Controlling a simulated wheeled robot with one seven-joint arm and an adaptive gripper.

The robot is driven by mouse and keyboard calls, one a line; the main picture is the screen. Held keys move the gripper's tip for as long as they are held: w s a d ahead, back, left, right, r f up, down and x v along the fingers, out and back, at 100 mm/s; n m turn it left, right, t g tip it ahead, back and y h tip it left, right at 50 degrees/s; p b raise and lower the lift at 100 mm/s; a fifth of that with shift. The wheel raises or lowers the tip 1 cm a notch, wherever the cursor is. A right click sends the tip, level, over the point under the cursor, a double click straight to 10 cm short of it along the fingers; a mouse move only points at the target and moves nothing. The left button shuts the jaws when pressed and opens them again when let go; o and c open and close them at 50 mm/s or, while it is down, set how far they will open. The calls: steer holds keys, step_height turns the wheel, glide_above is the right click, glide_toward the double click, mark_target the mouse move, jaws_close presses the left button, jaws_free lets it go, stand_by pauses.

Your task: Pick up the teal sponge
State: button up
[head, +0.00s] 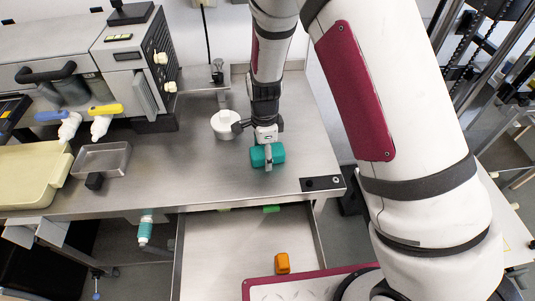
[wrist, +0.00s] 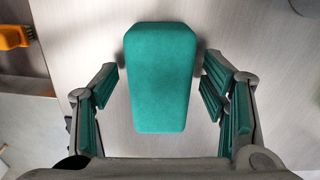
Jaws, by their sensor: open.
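The teal sponge (head: 274,154) lies on the metal counter (head: 200,180), near its front edge and toward the right. In the wrist view the sponge (wrist: 161,80) is a rounded teal block, longer than it is wide, lying between my gripper's two spread fingers. My gripper (head: 268,155) is open, right above and around the sponge in the head view. In the wrist view, teal-padded fingers (wrist: 160,92) stand on both sides with a gap to the sponge. The gripper partly hides the sponge in the head view.
A white round container (head: 226,125) stands just left of my gripper. A metal tray (head: 102,160) and a cream tray (head: 30,172) lie farther left, by a large grey machine (head: 75,60). Below the counter, an open drawer (head: 235,250) holds an orange object (head: 282,263).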

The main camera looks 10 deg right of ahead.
steer(key=shift+f, duration=0.25)
steer(key=c, duration=1)
steer(key=shift+r, duration=0.15)
